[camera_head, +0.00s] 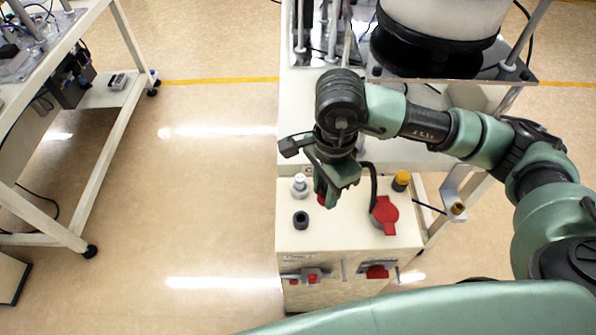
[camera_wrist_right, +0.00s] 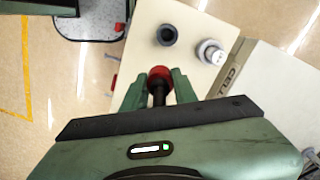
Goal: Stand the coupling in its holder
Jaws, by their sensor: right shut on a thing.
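My right gripper (camera_head: 326,194) is above the cream cabinet top, fingers pointing down. It is shut on a red-and-black piece, which I take to be the coupling; its red end shows between the fingertips in the right wrist view (camera_wrist_right: 160,73), with the fingers (camera_wrist_right: 160,92) on either side. In the head view the arm and fingers hide most of it. A dark round ring with an open centre (camera_head: 301,221), possibly the holder, stands on the cabinet top, apart from the gripper; it also shows in the wrist view (camera_wrist_right: 167,35). My left gripper is out of view.
A pale grey fitting (camera_head: 299,186) stands close by the gripper. Red-handled latches (camera_head: 312,277) are on the cabinet front. A large bowl feeder (camera_head: 440,35) stands behind.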

